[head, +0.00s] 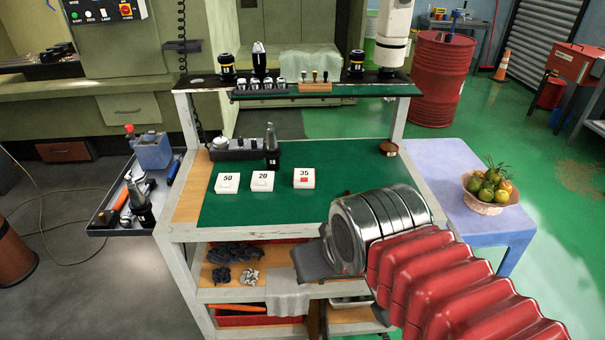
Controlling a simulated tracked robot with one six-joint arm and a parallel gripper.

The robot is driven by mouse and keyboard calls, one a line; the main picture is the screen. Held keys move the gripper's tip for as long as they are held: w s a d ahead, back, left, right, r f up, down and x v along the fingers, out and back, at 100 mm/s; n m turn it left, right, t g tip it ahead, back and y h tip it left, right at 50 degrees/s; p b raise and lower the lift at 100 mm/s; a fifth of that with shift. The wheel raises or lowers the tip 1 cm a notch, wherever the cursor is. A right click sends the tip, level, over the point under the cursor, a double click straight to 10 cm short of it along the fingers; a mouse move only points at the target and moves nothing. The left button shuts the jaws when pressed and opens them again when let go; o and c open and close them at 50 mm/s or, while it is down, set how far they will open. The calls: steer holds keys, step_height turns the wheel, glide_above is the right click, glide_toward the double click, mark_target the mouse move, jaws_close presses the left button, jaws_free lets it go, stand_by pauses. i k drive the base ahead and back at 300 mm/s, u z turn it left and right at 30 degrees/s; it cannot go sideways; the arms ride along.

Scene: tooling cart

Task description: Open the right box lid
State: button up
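Three small white boxes stand in a row on the green top of the tooling cart: one marked 50 (227,184) at the left, one marked 20 (262,181) in the middle, and one marked 35 (304,178) at the right. The right box shows a red patch below its number, and its top looks closed, though it is small in the view. My arm comes in from the lower right. Its dark grey end, my gripper (315,264), is at the cart's front edge, below and apart from the right box. Its fingers are not clear.
A black tool holder (272,147) stands behind the boxes, and a small brown round item (389,148) lies at the back right. A raised shelf (330,90) with tools crosses the back. A blue table (460,215) with a fruit basket (490,190) is at the right.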

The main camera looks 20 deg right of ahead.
mark_target(301, 176)
steer(key=u, duration=0.05)
steer(key=k, duration=0.5)
steer(key=z, duration=0.6)
steer(key=i, duration=1.1)
steer(key=u, duration=0.05)
